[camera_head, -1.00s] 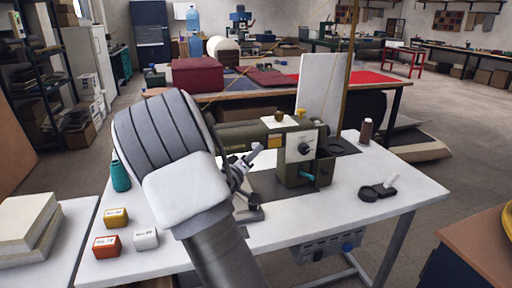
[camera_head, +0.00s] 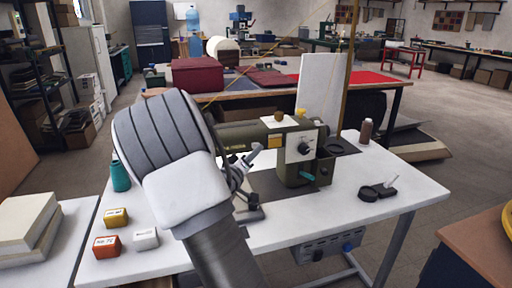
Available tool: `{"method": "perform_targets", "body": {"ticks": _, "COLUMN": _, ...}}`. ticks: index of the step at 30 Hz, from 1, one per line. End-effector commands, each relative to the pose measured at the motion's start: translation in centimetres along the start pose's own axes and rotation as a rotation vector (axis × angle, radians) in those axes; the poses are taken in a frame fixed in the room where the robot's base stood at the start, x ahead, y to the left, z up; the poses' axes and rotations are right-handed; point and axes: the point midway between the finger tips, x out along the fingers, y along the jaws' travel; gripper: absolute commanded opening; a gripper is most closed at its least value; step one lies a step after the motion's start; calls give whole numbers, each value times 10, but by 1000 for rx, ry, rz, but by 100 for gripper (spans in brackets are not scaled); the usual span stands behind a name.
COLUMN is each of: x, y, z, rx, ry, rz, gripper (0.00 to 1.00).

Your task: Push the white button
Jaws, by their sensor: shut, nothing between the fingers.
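I cannot make out for certain which thing is the white button. A small white block (camera_head: 145,239) with a faint label lies at the table's front left, beside an orange block (camera_head: 106,246) and a yellow one (camera_head: 116,217). The olive sewing machine (camera_head: 290,170) also has a white plate with a dark knob (camera_head: 304,147). My gripper (camera_head: 256,152) shows only in part, as a slim grey piece past my arm, in front of the machine. It looks shut and empty. My arm hides the rest of it and part of the table. I see no clear contact.
The white table (camera_head: 340,222) carries a teal spool (camera_head: 120,177) at left, a brown spool (camera_head: 366,131) and a black item (camera_head: 372,191) at right. A grey control box (camera_head: 325,247) hangs under it. Pale slabs (camera_head: 28,225) lie on the left table.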

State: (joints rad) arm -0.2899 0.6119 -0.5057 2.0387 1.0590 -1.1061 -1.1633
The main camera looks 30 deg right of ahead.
Motion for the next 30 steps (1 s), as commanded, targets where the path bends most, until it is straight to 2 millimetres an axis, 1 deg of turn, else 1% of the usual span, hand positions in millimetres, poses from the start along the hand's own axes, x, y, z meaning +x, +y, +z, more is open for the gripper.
{"method": "perform_targets", "body": {"ticks": 11, "x": 0, "y": 0, "z": 0, "rx": 0, "ry": 0, "rz": 0, "gripper": 0}}
{"method": "perform_targets", "body": {"ticks": 19, "x": 6, "y": -4, "z": -5, "rx": 0, "ry": 0, "rz": 0, "gripper": 0}}
{"method": "perform_targets", "body": {"ticks": 30, "x": 7, "y": -5, "z": -5, "rx": 0, "ry": 0, "rz": 0, "gripper": 0}}
